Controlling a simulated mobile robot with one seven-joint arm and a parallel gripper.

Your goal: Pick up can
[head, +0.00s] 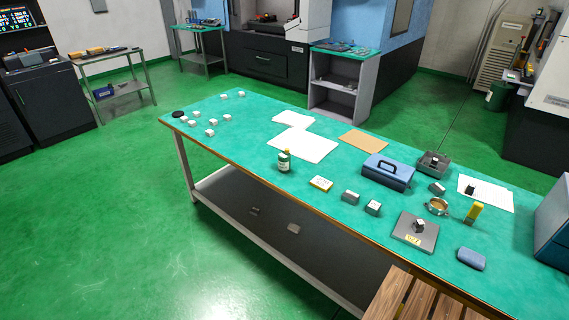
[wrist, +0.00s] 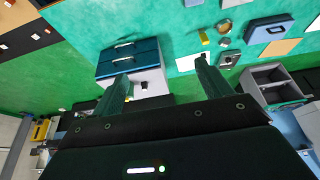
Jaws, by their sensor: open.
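The can (head: 284,162) looks like a small dark green container with a pale label and a yellow top. It stands upright on the green worktable (head: 255,128), near its front edge, in the head view. I cannot make it out in the wrist view. My gripper (wrist: 160,72) shows in the wrist view with its two dark fingers spread wide and nothing between them. My gripper is not visible in the head view, and it is apart from the can.
White papers (head: 303,146) lie behind the can. Small pale blocks (head: 211,132) lie left. A wooden slatted surface (head: 402,296) adjoins the table's front.

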